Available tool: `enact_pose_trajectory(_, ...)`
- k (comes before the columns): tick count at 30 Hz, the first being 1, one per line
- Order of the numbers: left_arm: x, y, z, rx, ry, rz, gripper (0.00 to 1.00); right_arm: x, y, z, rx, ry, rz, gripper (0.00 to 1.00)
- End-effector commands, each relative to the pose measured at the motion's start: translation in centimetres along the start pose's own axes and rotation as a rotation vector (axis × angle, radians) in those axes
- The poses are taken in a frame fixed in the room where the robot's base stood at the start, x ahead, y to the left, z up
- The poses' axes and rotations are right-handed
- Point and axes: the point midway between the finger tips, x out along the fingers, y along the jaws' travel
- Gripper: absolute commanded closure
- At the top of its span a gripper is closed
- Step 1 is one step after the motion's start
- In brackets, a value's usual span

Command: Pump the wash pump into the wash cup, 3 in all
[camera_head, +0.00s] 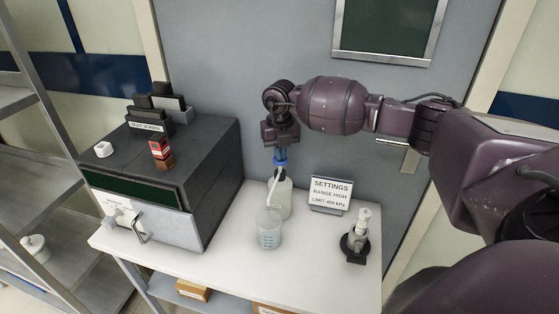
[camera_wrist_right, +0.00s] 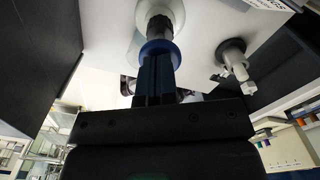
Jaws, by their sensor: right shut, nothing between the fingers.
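The pump's spout points down toward the cup. My right gripper (camera_head: 279,157) is shut and empty, right above the pump head, fingers pointing down at the blue collar. In the right wrist view the fingers (camera_wrist_right: 156,75) meet or nearly meet the blue collar (camera_wrist_right: 160,50); I cannot tell if they touch. My left gripper is in neither view.
A dark boxy machine (camera_head: 217,170) with a handled front stands on the left of the table. A SETTINGS sign (camera_head: 330,194) stands right of the pump. A second white dispenser on a black base (camera_head: 355,244) stands at the right. The front middle of the table is clear.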

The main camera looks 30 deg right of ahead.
Motion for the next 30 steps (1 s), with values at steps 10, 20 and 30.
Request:
enact_pose_trajectory(10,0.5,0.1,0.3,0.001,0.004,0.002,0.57,1.2,0.0,-0.1,0.0,0.002,-0.001,1.0)
enact_pose_trajectory(20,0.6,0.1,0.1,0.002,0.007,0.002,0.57,1.4,0.0,-0.1,0.0,0.002,-0.001,1.0)
enact_pose_trajectory(30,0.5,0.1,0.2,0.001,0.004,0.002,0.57,1.6,0.0,-0.1,0.0,0.003,-0.001,1.0)
